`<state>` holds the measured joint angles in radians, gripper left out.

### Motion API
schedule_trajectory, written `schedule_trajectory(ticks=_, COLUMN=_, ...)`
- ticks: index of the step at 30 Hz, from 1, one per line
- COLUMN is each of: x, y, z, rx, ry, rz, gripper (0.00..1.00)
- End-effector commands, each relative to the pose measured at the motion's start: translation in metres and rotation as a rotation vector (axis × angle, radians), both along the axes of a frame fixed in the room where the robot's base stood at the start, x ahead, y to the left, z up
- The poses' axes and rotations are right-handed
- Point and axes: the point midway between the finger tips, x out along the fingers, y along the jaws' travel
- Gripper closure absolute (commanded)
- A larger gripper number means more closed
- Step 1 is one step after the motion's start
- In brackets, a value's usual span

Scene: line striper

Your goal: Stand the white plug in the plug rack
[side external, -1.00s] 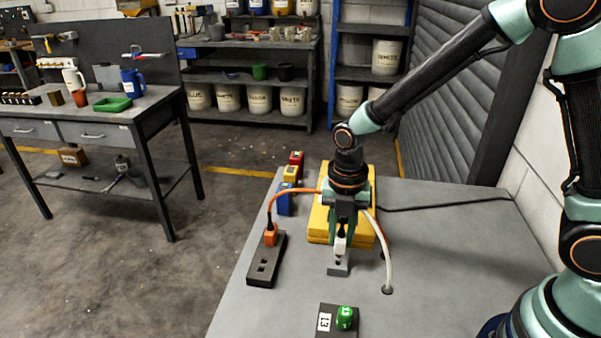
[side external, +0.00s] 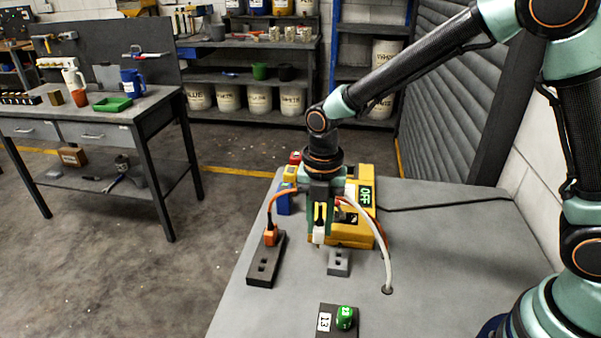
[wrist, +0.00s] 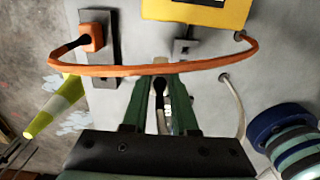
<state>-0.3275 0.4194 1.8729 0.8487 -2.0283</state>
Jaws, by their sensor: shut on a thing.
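The white plug (side external: 318,237) hangs upright from my gripper (side external: 320,222), which is shut on it, above the table. The plug is left of and above the small grey socket block (side external: 339,263), apart from it. A long dark rack (side external: 262,270) with square openings lies to the left. An orange plug (side external: 271,236) stands in its far end, and the nearer openings look empty. In the wrist view the dark rack (wrist: 104,73) is at upper left and the grey block (wrist: 186,47) at upper middle. The held plug is mostly hidden there between the fingers.
An orange cable (side external: 285,193) arches from the orange plug to behind my gripper. A white cable (side external: 386,263) runs down to the table at right. A yellow box (side external: 350,229) with an OFF label stands behind. A green knob (side external: 345,317) sits on a dark block in front.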

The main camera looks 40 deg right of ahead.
Motion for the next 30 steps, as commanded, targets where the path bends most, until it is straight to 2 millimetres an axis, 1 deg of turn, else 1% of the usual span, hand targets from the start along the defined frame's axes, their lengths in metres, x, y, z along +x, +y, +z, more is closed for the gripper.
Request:
schedule_trajectory(ticks=1, x=0.009, y=0.013, z=0.003, rx=0.0, ry=-0.001, rz=0.006, gripper=1.0)
schedule_trajectory(ticks=6, x=0.031, y=0.055, z=0.015, rx=0.001, ry=-0.001, rz=0.006, gripper=1.0)
schedule_trajectory(ticks=9, x=0.039, y=0.075, z=0.021, rx=0.0, ry=0.0, rz=0.005, gripper=1.0)
schedule_trajectory(ticks=13, x=0.045, y=0.095, z=0.027, rx=0.0, ry=0.0, rz=0.003, gripper=1.0)
schedule_trajectory(ticks=16, x=0.046, y=0.102, z=0.029, rx=0.0, ry=0.0, rz=0.003, gripper=1.0)
schedule_trajectory(ticks=20, x=0.047, y=0.105, z=0.028, rx=0.0, ry=0.001, rz=0.001, gripper=1.0)
schedule_trajectory(ticks=23, x=0.047, y=0.105, z=0.022, rx=-0.001, ry=0.003, rz=0.001, gripper=1.0)
schedule_trajectory(ticks=30, x=0.047, y=0.105, z=0.002, rx=-0.001, ry=0.003, rz=0.001, gripper=1.0)
